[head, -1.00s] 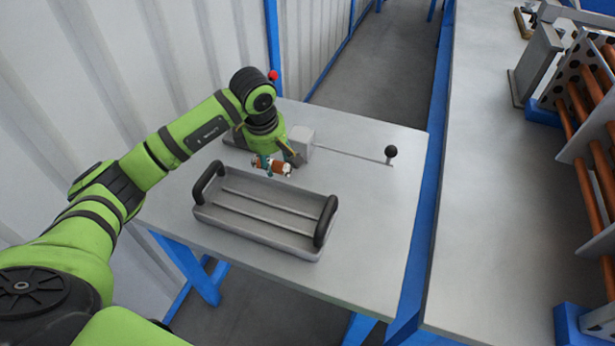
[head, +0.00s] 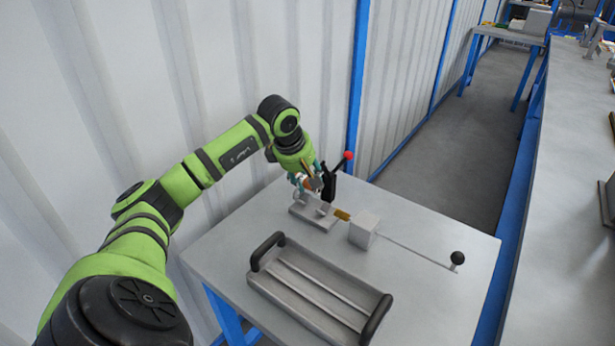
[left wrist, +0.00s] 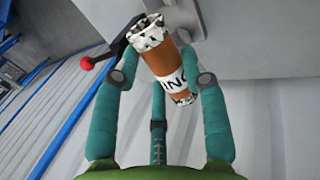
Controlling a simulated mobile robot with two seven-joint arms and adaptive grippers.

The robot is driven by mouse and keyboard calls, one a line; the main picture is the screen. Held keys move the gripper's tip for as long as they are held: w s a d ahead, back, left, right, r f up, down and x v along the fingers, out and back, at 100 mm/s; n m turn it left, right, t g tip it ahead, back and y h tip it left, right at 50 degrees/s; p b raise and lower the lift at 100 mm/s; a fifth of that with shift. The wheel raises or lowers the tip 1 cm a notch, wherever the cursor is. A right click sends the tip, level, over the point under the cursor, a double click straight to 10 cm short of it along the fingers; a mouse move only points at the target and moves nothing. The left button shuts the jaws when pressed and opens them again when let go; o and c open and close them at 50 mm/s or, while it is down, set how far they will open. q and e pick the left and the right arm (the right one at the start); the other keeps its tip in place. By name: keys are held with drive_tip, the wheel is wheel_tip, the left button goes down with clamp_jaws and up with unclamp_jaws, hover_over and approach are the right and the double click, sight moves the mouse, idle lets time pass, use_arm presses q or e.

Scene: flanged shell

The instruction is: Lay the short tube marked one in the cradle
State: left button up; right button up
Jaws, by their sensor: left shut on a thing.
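The short tube (left wrist: 159,62) is copper-brown with speckled ends and a white label with black letters, only partly readable. My left gripper (head: 307,182) is shut on it, with teal fingers on both sides in the left wrist view. The cradle (head: 313,213) seems to be the grey fixture at the back left of the table. The gripper and tube are at its far end, beside a dark lever with a red knob (head: 348,155). I cannot tell whether the tube touches the cradle. My right gripper is not in view.
A grey block (head: 364,229) with a brass tip faces the cradle; its rod ends in a black knob (head: 458,257). An empty grey tray (head: 383,302) with black handles stands at the front. A ribbed wall (head: 200,90) rises close behind the arm.

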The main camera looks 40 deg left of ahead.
use_arm(q)
drive_tip(key=shift+b+x, duration=3)
drive_tip(key=shift+x, duration=1.95)
drive_tip(key=o, duration=1.4)
drive_tip(key=shift+r, duration=0.1)
drive_tip(key=v, duration=1.2)
